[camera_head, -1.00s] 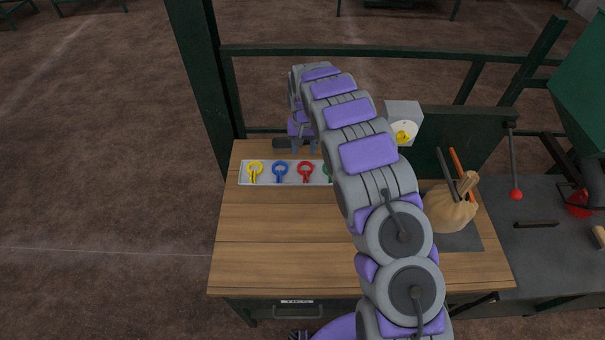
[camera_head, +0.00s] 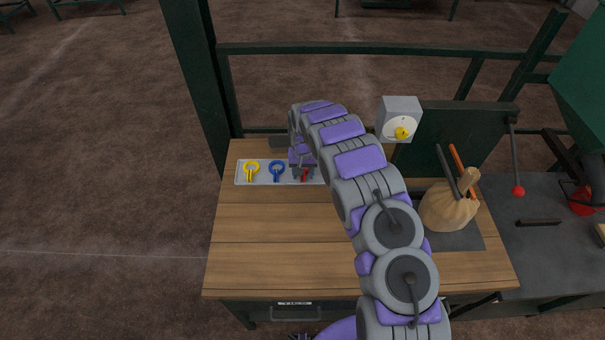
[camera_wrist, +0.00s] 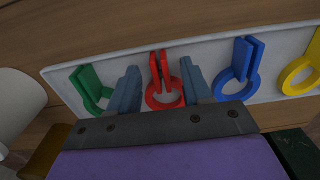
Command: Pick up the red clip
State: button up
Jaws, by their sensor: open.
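The red clip (camera_wrist: 163,85) lies on a white tray (camera_wrist: 200,50) in the wrist view, its ring nearest my gripper and its two prongs pointing away. My gripper (camera_wrist: 161,88) is open, with one blue-grey finger on each side of the red clip. I cannot tell whether the fingers touch it. In the head view my gripper (camera_head: 303,172) is over the tray (camera_head: 240,172) and hides most of the red clip (camera_head: 305,177).
A blue clip (camera_wrist: 240,65) and a yellow clip (camera_wrist: 300,75) lie to the right in the wrist view, a green clip (camera_wrist: 90,88) to the left. In the head view, a tan sack (camera_head: 448,208) stands right on the wooden table (camera_head: 270,240), whose front is clear.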

jog(key=shift+c, duration=0.4)
grip_shut()
